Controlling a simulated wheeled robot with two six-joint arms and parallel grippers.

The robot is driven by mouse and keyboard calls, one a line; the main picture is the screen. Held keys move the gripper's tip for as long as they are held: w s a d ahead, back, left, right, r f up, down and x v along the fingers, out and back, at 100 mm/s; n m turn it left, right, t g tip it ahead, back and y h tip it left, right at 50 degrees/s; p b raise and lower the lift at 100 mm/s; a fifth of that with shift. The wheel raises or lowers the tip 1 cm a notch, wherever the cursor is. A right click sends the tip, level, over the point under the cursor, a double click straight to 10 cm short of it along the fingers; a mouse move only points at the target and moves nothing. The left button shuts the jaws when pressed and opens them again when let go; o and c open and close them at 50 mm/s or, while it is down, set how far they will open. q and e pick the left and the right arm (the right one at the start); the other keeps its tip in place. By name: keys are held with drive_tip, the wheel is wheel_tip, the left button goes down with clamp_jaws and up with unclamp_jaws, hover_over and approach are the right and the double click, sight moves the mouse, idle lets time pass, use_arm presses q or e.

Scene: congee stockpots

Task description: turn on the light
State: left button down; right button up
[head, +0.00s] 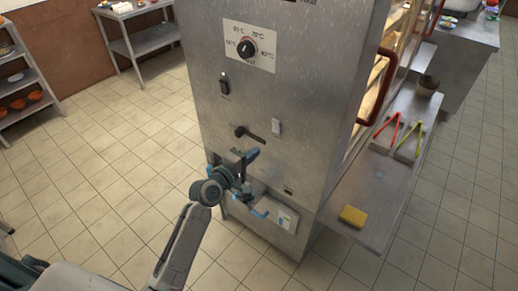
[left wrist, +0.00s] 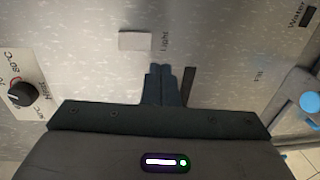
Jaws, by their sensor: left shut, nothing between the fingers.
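The light switch is a small white rocker (head: 276,126) on the front of a tall steel cabinet (head: 290,90). In the left wrist view the white rocker (left wrist: 135,41) sits beside the printed word "Light". My left gripper (head: 250,156) is shut and empty, below the rocker in the head view. In the left wrist view its closed fingertips (left wrist: 163,70) are close to the panel, beside the rocker and apart from it. I cannot tell the rocker's position. My right gripper is in neither view.
A side shelf holds tongs (head: 410,140) and a yellow sponge (head: 352,216).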

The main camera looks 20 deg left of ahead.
use_arm(q)
drive_tip(key=v, duration=0.3)
drive_tip(key=b+v, duration=0.1)
drive_tip(key=v, duration=0.1)
drive_tip(key=shift+s+a+f, duration=0.1)
drive_tip(key=shift+s+f, duration=0.1)
drive_tip(key=shift+f, duration=0.15)
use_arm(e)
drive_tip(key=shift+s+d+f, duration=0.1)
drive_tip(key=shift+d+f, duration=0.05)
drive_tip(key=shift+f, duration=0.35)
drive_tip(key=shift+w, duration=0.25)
